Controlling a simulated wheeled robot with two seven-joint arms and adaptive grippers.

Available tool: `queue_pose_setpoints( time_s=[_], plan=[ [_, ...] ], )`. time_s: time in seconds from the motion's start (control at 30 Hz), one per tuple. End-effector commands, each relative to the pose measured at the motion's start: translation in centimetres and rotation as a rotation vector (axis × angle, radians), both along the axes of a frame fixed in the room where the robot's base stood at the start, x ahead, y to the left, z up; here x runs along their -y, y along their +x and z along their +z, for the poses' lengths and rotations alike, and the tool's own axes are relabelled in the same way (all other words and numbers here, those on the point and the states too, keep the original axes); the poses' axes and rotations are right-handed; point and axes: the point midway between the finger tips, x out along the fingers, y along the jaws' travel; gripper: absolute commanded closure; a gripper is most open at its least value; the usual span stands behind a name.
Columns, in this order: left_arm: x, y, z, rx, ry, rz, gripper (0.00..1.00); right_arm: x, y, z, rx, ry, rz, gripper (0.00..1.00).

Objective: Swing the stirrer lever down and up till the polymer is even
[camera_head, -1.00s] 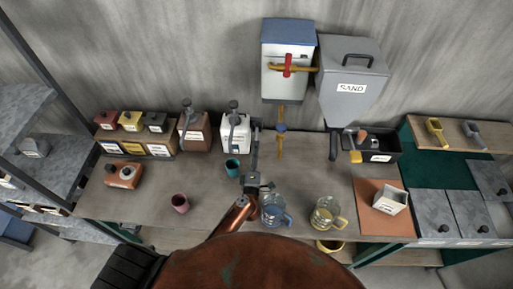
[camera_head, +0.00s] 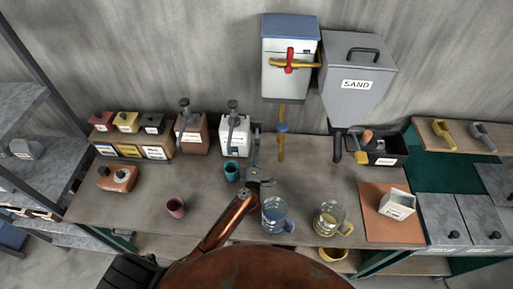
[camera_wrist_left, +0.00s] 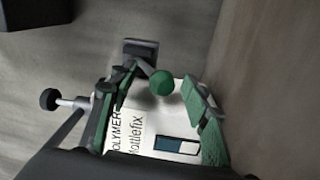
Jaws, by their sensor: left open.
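The white polymer dispenser (camera_head: 236,137) stands at the back of the bench, with a dark pump-like top. In the left wrist view its label (camera_wrist_left: 165,135) reads "POLYMER Mottlefix". A green ball knob (camera_wrist_left: 162,82), which looks like the end of the stirrer lever, shows in front of the dispenser. My left gripper (camera_head: 256,128) is at the dispenser's right side. In the left wrist view my left gripper (camera_wrist_left: 153,103) is open, its green-padded fingers on either side of the knob with gaps. The polymer inside is hidden. My right gripper is out of view.
A brown dispenser (camera_head: 193,135) stands left of the polymer. Two glass jugs, one blue-tinted (camera_head: 276,214) and one yellow-handled (camera_head: 331,219), stand right of my left arm. A sand hopper (camera_head: 357,72) hangs behind.

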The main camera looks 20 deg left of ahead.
Motion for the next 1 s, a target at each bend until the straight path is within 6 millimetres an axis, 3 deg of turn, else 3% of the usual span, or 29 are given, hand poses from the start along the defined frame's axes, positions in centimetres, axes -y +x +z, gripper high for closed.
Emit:
queue_pose_setpoints(
  time_s=[0.13, 0.4, 1.0],
  plan=[
    [-0.3, 0.97, 0.07, 0.0, 0.001, 0.001, 0.56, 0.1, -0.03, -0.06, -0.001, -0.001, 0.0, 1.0],
    [-0.34, 1.09, 0.07, 0.0, 0.0, 0.0, 0.56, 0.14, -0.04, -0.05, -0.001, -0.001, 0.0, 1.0],
    [-0.31, 1.06, -0.01, -0.001, 0.0, 0.0, 0.97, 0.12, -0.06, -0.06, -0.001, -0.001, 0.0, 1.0]
  ],
)
